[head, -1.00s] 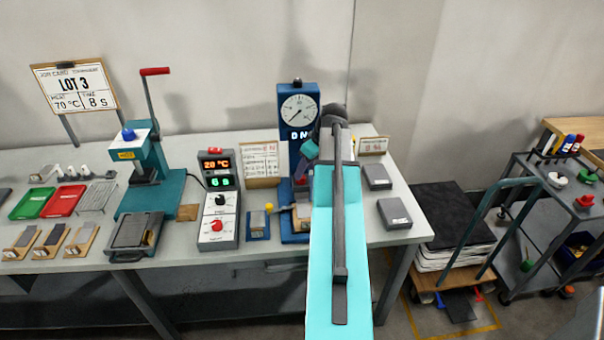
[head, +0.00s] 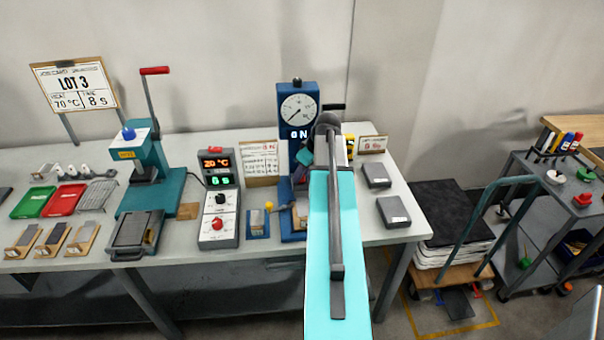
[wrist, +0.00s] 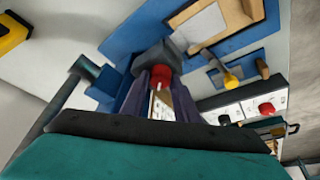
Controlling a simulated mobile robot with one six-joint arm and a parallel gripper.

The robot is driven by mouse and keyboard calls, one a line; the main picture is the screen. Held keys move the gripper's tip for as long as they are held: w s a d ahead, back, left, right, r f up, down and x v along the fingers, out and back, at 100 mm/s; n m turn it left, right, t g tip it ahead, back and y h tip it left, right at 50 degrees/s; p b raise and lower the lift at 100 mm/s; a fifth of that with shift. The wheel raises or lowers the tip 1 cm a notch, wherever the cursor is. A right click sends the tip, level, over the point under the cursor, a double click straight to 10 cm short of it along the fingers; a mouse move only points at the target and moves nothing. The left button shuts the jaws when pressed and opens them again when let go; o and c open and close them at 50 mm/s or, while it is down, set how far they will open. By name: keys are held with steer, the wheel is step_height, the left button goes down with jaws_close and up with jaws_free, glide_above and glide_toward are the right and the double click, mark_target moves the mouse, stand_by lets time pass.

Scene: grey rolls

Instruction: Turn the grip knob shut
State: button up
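A red knob (wrist: 160,74) shows at the front of a dark block in the wrist view; I take it for the grip knob. In the head view my teal and grey arm reaches over the table's front edge and hides most of the knob area.
A small stand with a yellow ball (head: 269,207) and the control box (head: 218,205) are left of the gauge stand. Grey blocks (head: 376,176) lie to the right.

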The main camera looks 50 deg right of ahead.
steer(key=c, duration=0.4)
steer(key=shift+a+m, duration=0.1)
steer(key=shift+m, duration=0.5)
steer(key=m+h+b, duration=0.1)
steer(key=m, duration=0.2)
steer(key=shift+a+h, duration=0.1)
steer(key=shift+h, duration=0.2)
steer(key=m, duration=0.2)
steer(key=m+g+h, duration=0.1)
steer(key=m, duration=0.1)
steer(key=shift+h+b, duration=0.3)
steer(key=shift+b, duration=0.05)
steer(key=m, duration=0.1)
steer(key=m+g, duration=0.1)
steer(key=m, duration=0.1)
steer(key=m+h, duration=0.1)
steer(key=m, duration=0.1)
steer(key=shift+w+a+g+b, duration=0.15)
steer(key=shift+w+g+b, duration=0.1)
steer(key=shift+g+b, duration=0.05)
steer(key=shift+w+m+g+h+b, duration=0.1)
steer(key=shift+m+g+h+b, duration=0.25)
steer(key=shift+m, duration=0.85)
steer(key=shift+m+g+h+b, duration=0.1)
steer(key=shift+m+g, duration=0.35)
steer(key=shift+m, duration=0.75)
